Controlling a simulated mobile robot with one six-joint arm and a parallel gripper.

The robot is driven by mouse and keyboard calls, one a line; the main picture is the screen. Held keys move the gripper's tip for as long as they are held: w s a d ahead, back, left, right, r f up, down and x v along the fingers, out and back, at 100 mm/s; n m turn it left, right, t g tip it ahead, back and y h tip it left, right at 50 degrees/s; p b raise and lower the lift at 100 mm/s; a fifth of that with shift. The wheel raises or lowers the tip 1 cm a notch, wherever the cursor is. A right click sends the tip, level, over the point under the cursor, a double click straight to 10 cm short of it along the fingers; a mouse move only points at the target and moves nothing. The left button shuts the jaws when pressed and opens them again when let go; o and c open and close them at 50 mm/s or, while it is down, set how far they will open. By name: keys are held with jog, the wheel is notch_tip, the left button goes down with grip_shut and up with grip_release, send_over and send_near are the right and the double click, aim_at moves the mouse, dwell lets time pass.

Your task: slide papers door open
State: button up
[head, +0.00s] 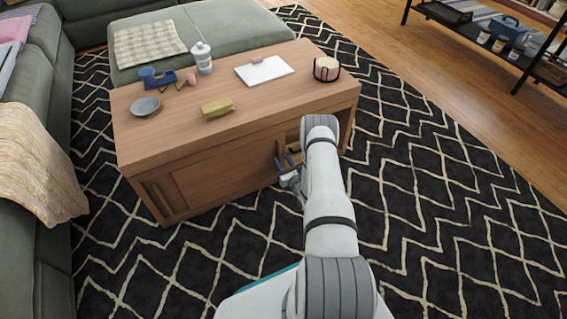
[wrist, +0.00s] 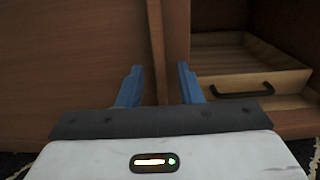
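The low wooden coffee table (head: 190,135) has a brown door panel (head: 222,168) across its front; the panel also shows in the wrist view (wrist: 70,50). A vertical wooden strip (wrist: 157,45) stands near the panel's right edge. Right of it is an open compartment (wrist: 245,20). My gripper (head: 288,170) is at the table's front, beside this opening. In the wrist view its two blue fingers (wrist: 158,84) are apart, one on each side of the strip in the picture. I cannot tell whether they touch it. My arm hides part of the front's right side.
A light wooden drawer or box (wrist: 240,55) with a black handle sits inside the compartment. A dish (head: 145,106), a yellow block (head: 217,107), a bottle (head: 202,58) and paper (head: 265,71) lie on the tabletop. Patterned rug (head: 430,200) is clear to the right.

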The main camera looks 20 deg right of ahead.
jog(key=shift+w, duration=0.1)
grip_shut()
dwell(0.3)
